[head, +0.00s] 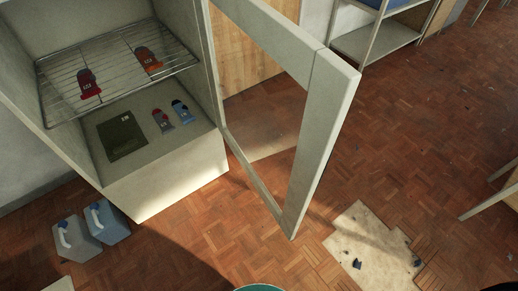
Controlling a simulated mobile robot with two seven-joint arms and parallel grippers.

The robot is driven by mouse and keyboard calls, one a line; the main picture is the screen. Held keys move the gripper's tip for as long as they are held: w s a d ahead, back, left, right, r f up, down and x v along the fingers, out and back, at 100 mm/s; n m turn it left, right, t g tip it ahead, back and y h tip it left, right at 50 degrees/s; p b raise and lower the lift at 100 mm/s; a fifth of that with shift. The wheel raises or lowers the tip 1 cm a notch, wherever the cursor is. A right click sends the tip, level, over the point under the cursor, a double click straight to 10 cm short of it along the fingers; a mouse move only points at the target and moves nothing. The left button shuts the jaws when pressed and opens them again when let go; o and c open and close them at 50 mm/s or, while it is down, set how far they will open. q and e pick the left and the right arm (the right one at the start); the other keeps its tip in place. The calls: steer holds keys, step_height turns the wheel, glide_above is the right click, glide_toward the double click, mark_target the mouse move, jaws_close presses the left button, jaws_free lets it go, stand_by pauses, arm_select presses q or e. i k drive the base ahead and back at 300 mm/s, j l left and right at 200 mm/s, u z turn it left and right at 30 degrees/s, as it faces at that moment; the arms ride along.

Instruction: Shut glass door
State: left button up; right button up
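The glass door (322,120) stands wide open in the head view. It has a pale frame with a clear pane, and the wooden panel and floor show through it. It is joined to the right side of the cabinet (175,188), which is pale and open at the front. Inside, a wire rack (112,72) holds two red and orange items, and the cabinet floor holds a dark green flat item (121,136) and two small tube-like items (162,120). Neither of my grippers is in view.
Two blue-grey jugs (105,221) stand on the parquet floor at the cabinet's left. A pale bare patch with dark debris (368,250) lies right of the door. A shelf unit (378,38) stands behind, and a table edge shows at far right. Floor between is mostly clear.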

mark_target(331, 83)
steer(key=i+l+u, duration=0.2)
steer(key=l+u, duration=0.8)
steer(key=l, duration=0.2)
steer(key=l+u, duration=0.45)
steer(key=l, duration=0.2)
steer(key=i+l+u, duration=0.1)
steer(key=l, duration=0.25)
